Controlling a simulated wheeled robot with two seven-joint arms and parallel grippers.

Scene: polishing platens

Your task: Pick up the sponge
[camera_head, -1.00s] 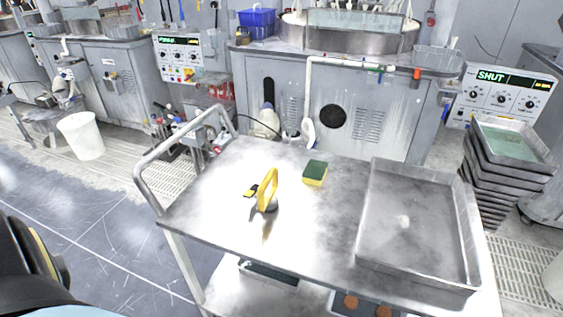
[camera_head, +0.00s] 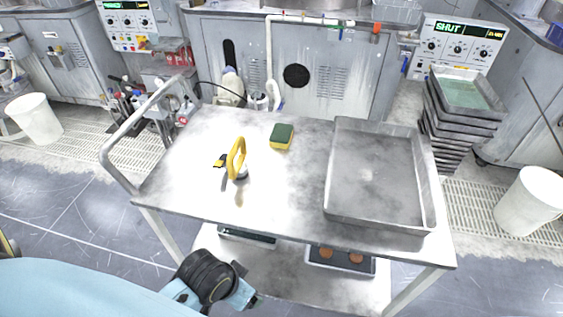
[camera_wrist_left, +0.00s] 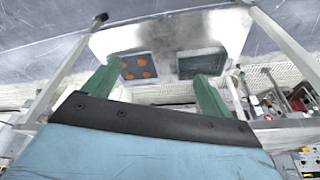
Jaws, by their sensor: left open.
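The sponge (camera_head: 281,137), green on top and yellow below, lies on the top of a grey metal cart (camera_head: 290,190), near its back edge and left of a large tray. The sponge does not show in the left wrist view. My left arm, with a blue link and black joint, is low in the head view, in front of the cart and well short of the sponge. In the left wrist view my left gripper (camera_wrist_left: 155,88) has its green fingers spread wide with nothing between them. The cart's lower shelf shows beyond the fingers. My right gripper is not in view.
A shallow metal tray (camera_head: 375,185) takes up the cart top's right side. A yellow-handled tool (camera_head: 237,160) stands left of the sponge. The cart's tubular handle (camera_head: 140,125) rises at left. Stacked trays (camera_head: 463,115) and a white bucket (camera_head: 530,200) stand to the right.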

